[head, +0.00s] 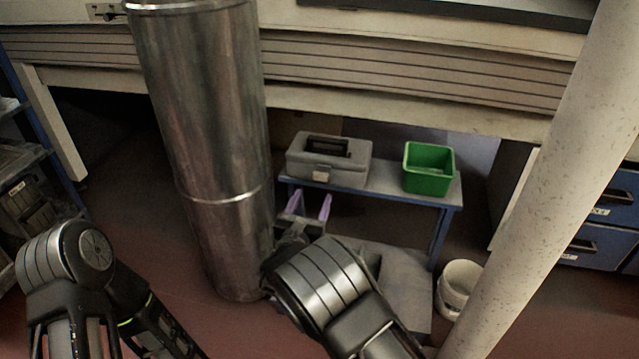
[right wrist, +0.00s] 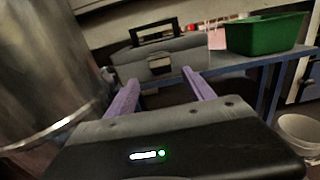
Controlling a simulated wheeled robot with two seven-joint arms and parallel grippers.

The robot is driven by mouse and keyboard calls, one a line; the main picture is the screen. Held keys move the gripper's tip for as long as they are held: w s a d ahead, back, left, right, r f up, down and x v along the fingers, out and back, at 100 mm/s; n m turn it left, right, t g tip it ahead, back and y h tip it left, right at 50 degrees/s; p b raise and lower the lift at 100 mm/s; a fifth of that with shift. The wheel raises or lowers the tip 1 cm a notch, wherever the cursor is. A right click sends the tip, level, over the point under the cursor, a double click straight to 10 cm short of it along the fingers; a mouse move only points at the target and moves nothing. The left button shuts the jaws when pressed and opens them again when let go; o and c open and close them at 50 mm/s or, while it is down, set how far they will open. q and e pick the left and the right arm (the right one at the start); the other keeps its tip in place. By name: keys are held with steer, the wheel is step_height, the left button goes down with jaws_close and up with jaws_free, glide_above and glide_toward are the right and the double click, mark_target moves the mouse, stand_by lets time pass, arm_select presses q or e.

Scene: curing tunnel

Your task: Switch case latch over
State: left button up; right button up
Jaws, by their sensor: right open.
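A grey case (head: 328,160) with a dark handle on its lid sits on the left part of a small blue-legged table (head: 385,180). Its pale latch (head: 320,176) is on the front face. In the right wrist view the case (right wrist: 135,68) is ahead, with the latch (right wrist: 160,64) between the lines of the fingers. My right gripper (head: 310,205) is open with purple fingers, in front of and below the case, apart from it. The fingers also show in the right wrist view (right wrist: 160,92), with nothing between them. My left arm is at the lower left; its gripper is out of view.
A green bin (head: 429,169) stands on the table right of the case. A thick metal pipe (head: 205,150) rises close left of my right gripper. A pale post (head: 545,180) and a white bucket (head: 459,288) are at right. Blue drawers (head: 600,215) stand beyond.

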mark_target(322, 178)
steer(key=b+x, duration=0.2)
steer(key=x, duration=0.5)
steer(key=shift+w+d+f, duration=0.1)
steer(key=shift+w+d, duration=0.05)
steer(key=shift+w, duration=0.1)
arm_select(q)
steer(key=shift+w+f, duration=0.2)
steer(key=shift+f, duration=1)
arm_select(e)
steer(key=shift+c, duration=0.2)
